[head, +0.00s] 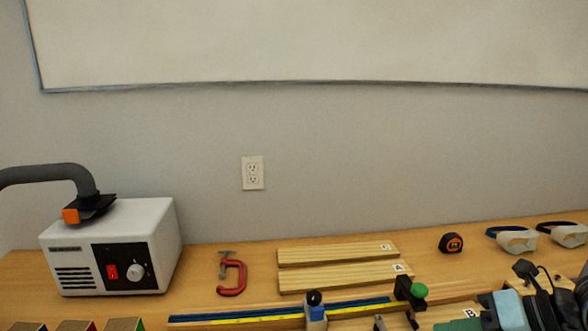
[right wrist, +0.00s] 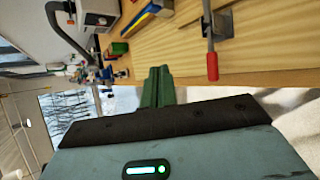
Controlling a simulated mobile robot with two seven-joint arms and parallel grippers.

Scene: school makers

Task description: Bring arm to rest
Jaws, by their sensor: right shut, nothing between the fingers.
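My right arm comes in at the lower right of the head view. Its green fingers (head: 458,325) show at the bottom edge, partly cut off, pointing left over the front of the bench. In the right wrist view the green fingers of my right gripper (right wrist: 157,86) are together with nothing between them. They are near the front edge of the wooden bench (right wrist: 270,45), apparently holding no object. My left gripper is not in view.
On the bench stand a white box with a hose (head: 150,235), a red clamp (head: 233,278), wooden boards (head: 335,254), a tape measure (head: 451,243) and safety glasses (head: 515,240). A red-handled tool (right wrist: 212,65) is near my right gripper in the wrist view.

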